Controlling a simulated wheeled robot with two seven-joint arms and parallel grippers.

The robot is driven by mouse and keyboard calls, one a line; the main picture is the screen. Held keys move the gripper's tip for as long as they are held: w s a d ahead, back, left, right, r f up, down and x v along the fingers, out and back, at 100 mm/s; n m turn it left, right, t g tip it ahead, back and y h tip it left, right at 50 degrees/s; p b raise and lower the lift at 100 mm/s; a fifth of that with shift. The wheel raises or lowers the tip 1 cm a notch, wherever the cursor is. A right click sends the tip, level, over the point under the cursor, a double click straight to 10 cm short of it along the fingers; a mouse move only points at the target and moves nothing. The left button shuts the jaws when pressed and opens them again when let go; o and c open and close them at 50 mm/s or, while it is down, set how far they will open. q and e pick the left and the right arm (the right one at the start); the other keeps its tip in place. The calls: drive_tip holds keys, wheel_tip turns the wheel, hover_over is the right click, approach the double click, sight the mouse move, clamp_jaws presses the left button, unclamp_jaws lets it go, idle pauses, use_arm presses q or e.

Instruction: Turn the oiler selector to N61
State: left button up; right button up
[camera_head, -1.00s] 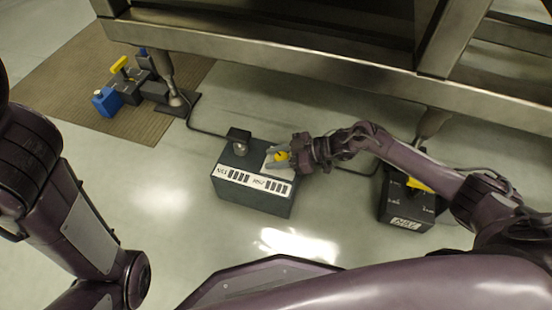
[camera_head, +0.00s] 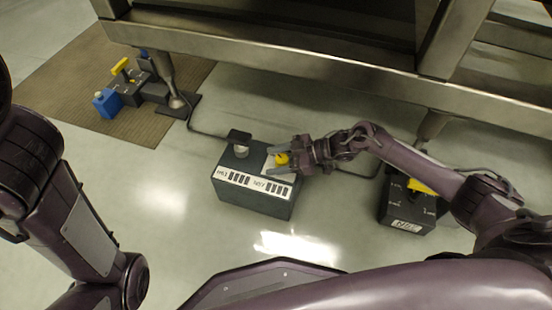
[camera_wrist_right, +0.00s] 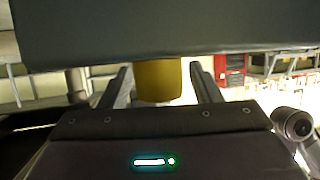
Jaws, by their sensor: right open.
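A dark box (camera_head: 249,199) stands on the floor in the middle of the head view. It has a small yellow knob (camera_head: 281,158) on a pale plate on top and a white label strip along its front edge. The strip's lettering is too small to read surely. My right gripper (camera_head: 273,158) is open, with one finger on each side of the knob. In the right wrist view the yellow knob (camera_wrist_right: 159,82) sits between the two fingers, with a gap on both sides. My left arm shows at the left, but its gripper is out of view.
Another dark box (camera_head: 408,208) with a yellow handle stands at the right, under my right arm. A blue and dark device (camera_head: 118,98) with a yellow lever sits on a brown mat (camera_head: 60,75). A metal frame (camera_head: 300,75) runs above. Floor in front is clear.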

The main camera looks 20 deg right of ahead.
sight(283, 159)
drive_tip(key=p+v, duration=0.3)
drive_tip(key=v, duration=0.4)
drive_tip(key=shift+d+r+p, duration=0.1)
drive_tip(key=shift+r+p, duration=0.1)
drive_tip(key=shift+p, duration=0.1)
drive_tip(key=shift+s+d, duration=0.1)
drive_tip(key=shift+d, duration=0.05)
